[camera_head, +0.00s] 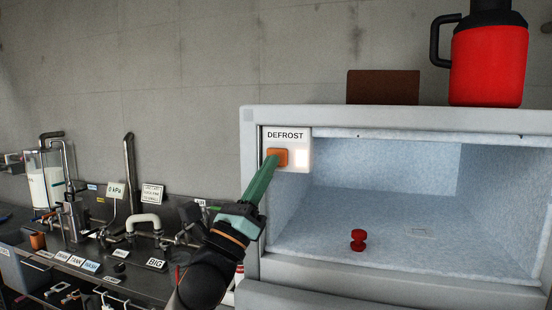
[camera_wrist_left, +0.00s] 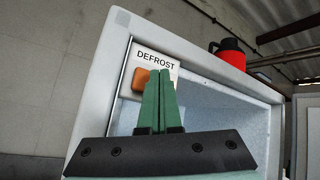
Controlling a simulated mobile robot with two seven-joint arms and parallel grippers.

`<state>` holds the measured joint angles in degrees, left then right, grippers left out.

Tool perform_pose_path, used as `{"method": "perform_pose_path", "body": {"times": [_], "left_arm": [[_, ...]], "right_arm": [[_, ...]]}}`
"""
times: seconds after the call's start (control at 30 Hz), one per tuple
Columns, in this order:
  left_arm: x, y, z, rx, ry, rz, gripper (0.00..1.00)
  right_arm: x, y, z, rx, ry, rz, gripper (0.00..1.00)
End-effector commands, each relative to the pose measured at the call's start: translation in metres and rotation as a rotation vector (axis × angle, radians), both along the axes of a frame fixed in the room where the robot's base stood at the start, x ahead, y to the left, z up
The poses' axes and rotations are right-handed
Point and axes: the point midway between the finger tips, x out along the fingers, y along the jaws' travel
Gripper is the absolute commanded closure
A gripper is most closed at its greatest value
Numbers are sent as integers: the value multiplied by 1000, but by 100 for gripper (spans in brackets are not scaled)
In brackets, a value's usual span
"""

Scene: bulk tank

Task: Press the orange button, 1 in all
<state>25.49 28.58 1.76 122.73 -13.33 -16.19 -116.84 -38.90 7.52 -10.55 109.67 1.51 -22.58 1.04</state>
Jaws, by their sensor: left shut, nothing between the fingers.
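The orange button (camera_head: 278,157) sits on a white panel marked DEFROST (camera_head: 300,142), at the upper left corner of an open freezer box. A pale lit square shows on the panel to the right of the button. My left gripper (camera_head: 270,162) is shut and empty, its green fingertips at the button's lower left edge in the head view. In the left wrist view the button (camera_wrist_left: 140,82) shows to the left of the shut green fingers (camera_wrist_left: 160,76). I cannot tell whether the fingertips touch the button. My right gripper is not in view.
The freezer box (camera_head: 375,118) holds a small red knob-like piece (camera_head: 358,240) on its floor. A red jug (camera_head: 488,62) and a brown block (camera_head: 383,87) stand on top. A dark bench (camera_head: 125,262) with pipes, valves and labels lies to the left.

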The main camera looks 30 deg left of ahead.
Motion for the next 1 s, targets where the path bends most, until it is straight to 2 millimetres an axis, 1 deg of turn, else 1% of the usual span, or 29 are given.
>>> {"method": "perform_pose_path", "body": {"times": [0.3,0.43,0.57,1.0], "left_arm": [[-31,-8,0,2,0,0,100],[-40,-10,0,2,0,1,100],[-44,-10,0,1,0,1,100],[-43,-10,0,0,0,0,100]], "right_arm": [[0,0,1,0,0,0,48],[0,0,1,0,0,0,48],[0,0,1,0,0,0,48],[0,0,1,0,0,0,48]]}}
